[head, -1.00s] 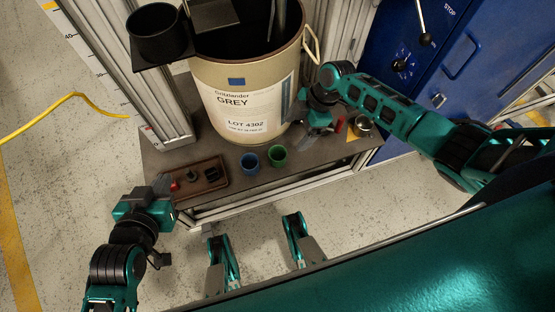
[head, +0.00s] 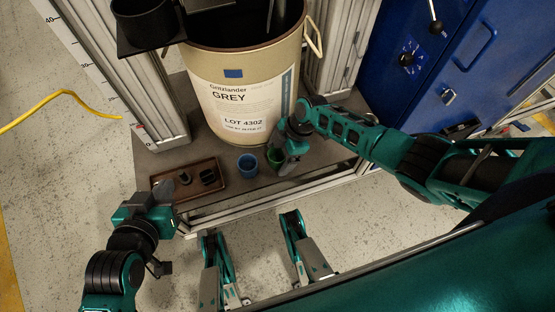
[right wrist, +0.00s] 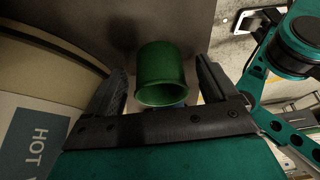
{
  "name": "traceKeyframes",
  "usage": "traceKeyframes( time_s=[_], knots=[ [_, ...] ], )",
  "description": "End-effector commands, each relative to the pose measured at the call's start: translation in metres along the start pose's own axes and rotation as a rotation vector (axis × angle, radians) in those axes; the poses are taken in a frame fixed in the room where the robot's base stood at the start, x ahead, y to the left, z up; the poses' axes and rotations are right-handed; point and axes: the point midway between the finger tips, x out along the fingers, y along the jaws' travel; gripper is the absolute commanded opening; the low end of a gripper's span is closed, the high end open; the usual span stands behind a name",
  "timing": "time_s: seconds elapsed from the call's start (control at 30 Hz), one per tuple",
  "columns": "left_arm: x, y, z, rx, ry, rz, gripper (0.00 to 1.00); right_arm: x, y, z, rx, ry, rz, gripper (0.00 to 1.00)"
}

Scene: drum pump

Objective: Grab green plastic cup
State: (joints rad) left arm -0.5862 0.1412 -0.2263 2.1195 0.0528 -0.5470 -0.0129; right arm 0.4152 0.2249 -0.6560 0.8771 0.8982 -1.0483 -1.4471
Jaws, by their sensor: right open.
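The green plastic cup (head: 274,158) stands on the bench in front of the drum, partly hidden by my right gripper (head: 283,162) in the head view. In the right wrist view the cup (right wrist: 162,70) sits between the two spread fingers of the right gripper (right wrist: 160,85), with a gap on each side. The right gripper is open and holds nothing. My left gripper (head: 160,192) is at the left, near the front left corner of the bench and the tray; its finger opening is too unclear to tell.
A blue cup (head: 247,165) stands just left of the green cup. A brown tray (head: 192,192) with small dark items lies further left. A blue cabinet (head: 470,60) is at the right.

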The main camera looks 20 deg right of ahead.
Motion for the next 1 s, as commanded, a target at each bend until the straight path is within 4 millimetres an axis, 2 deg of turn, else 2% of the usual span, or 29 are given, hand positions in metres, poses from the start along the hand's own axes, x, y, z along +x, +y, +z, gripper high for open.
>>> traceKeyframes(
  time_s=[0.27,0.83,1.0],
  knots=[
    [-0.0004,0.002,-0.0075,0.002,0.016,0.005,0.0,0.0022,0.0001,-0.0001,-0.001,-0.001,0.001,0.85],
    [0.0012,0.0,-0.0039,0.003,0.01,0.001,0.0,0.0022,-0.0002,0.0002,0.0,-0.001,0.0,0.31],
    [0.0013,-0.0009,-0.0038,0.003,0.009,-0.001,0.0,0.0022,-0.0001,0.0002,0.0,-0.001,0.0,0.31]
  ],
)
